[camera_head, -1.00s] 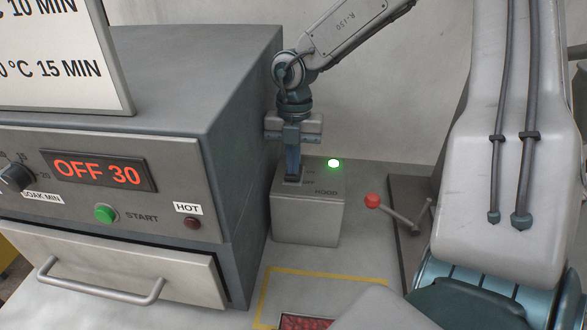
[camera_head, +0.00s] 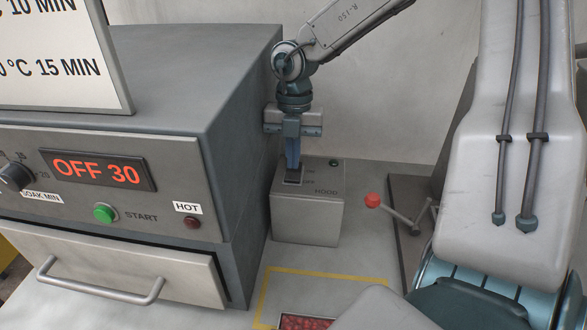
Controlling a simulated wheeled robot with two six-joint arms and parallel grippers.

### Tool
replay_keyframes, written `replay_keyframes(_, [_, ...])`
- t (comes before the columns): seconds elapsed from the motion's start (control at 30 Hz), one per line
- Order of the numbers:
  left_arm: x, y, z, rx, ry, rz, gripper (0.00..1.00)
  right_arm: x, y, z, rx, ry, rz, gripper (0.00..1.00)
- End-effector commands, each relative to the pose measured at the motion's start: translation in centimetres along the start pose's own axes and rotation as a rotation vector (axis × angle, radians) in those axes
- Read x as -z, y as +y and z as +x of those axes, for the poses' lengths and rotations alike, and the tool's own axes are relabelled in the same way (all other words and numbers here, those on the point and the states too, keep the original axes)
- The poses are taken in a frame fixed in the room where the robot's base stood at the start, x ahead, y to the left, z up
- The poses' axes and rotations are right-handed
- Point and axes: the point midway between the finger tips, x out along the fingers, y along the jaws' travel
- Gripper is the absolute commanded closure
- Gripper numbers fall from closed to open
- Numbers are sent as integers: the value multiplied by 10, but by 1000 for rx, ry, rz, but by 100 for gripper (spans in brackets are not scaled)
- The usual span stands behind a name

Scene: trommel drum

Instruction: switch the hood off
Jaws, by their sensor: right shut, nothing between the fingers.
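The hood switch box (camera_head: 306,219) is a grey box marked HOOD, standing on the bench right of the oven. Its small round lamp (camera_head: 334,162) is dark green and unlit. My right gripper (camera_head: 292,172) points down with its shut fingertips at the switch slot on top of the box. The fingers hide most of the switch lever, so I cannot see its position clearly. My left gripper is not in view.
The grey oven (camera_head: 120,185) with a display reading OFF 30 fills the left. A red-knobbed lever (camera_head: 374,200) stands right of the box. A yellow-outlined area with a tray of red bits (camera_head: 304,322) lies in front.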

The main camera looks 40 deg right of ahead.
Motion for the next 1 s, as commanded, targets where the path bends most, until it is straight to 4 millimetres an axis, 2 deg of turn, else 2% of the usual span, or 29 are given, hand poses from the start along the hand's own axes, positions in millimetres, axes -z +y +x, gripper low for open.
replay_keyframes(0.5, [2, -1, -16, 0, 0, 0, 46, 6, 0, -43, 0, -2, 0, 100])
replay_keyframes(1.0, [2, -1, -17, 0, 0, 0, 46, 7, 0, -47, 1, -1, 0, 100])
